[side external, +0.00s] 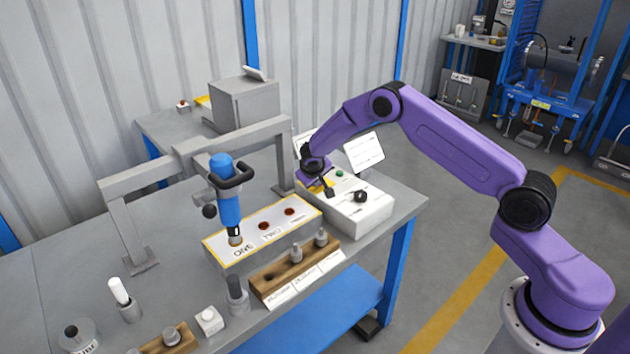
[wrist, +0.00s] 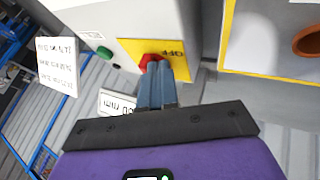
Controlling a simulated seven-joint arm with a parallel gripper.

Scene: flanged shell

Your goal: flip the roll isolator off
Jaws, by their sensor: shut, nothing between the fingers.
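The isolator is a red switch (wrist: 149,60) on a yellow plate (wrist: 178,48) marked OFF, fixed to a white control box (side external: 362,218). In the wrist view my gripper (wrist: 157,74) is shut and empty, its two fingers together with their tips at the red switch. The fingers hide part of the switch, and I cannot tell whether they touch it or which way it is set. In the side view my gripper (side external: 328,191) points down over the left part of the box top, and the switch itself is hidden there.
A green button (side external: 339,173) and a black knob (side external: 360,196) sit on the same box. To its left is a yellow-edged panel (side external: 240,254) with red recesses, with a blue tool (side external: 229,207) standing over it. A grey frame (side external: 190,150) stands behind.

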